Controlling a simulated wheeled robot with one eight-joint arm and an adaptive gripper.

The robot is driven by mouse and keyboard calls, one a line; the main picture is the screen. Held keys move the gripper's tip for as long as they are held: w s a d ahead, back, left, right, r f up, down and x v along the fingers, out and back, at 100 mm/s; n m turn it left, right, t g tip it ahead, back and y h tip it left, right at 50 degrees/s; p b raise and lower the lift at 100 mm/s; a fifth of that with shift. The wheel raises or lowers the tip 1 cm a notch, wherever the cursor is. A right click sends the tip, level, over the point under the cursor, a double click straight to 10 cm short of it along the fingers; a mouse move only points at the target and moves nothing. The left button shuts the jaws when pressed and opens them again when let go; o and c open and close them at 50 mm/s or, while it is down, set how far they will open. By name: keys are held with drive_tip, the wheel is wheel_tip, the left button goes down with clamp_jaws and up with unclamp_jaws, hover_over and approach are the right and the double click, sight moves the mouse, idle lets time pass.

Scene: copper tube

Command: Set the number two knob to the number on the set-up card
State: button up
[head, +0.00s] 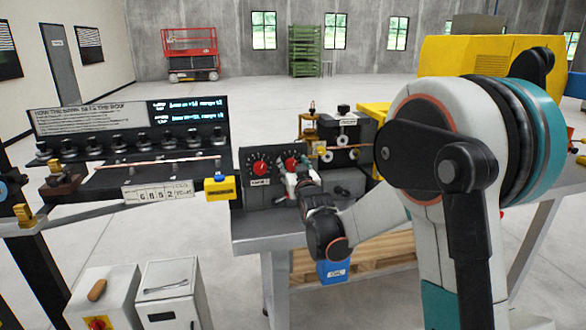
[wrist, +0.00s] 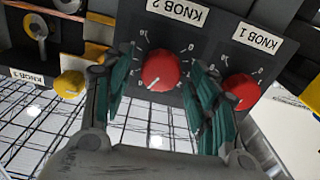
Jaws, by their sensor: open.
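The number two knob is a round red dial (wrist: 160,71) on a dark panel under an upside-down label KNOB 2 in the wrist view. Its white pointer mark points to the lower left there; the scale digits are too blurred to read. It also shows in the head view (head: 291,162), partly behind my gripper. My gripper (wrist: 163,78) is open, its two teal-padded fingers on either side of the knob; I cannot tell whether they touch it. In the head view my gripper (head: 297,180) is at the panel. I cannot identify a set-up card for certain.
The red KNOB 1 (wrist: 242,92) sits close beside my right-hand finger in the wrist view. A yellow knob (wrist: 70,84) is at the left. In the head view, a lettered board (head: 90,114) with a blue-lit display (head: 188,111) stands above a row of black knobs.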

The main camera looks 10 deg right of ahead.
drive_tip(key=c, duration=1.1)
drive_tip(key=shift+o, duration=0.2)
drive_tip(key=shift+m, duration=0.3)
drive_tip(key=m, duration=0.4)
drive_tip(key=shift+d+m, duration=0.1)
drive_tip(key=shift+m, duration=0.2)
drive_tip(key=m, duration=0.5)
drive_tip(key=shift+f, duration=0.1)
drive_tip(key=shift+m, duration=0.3)
drive_tip(key=o, duration=1.1)
drive_tip(key=shift+c, duration=0.2)
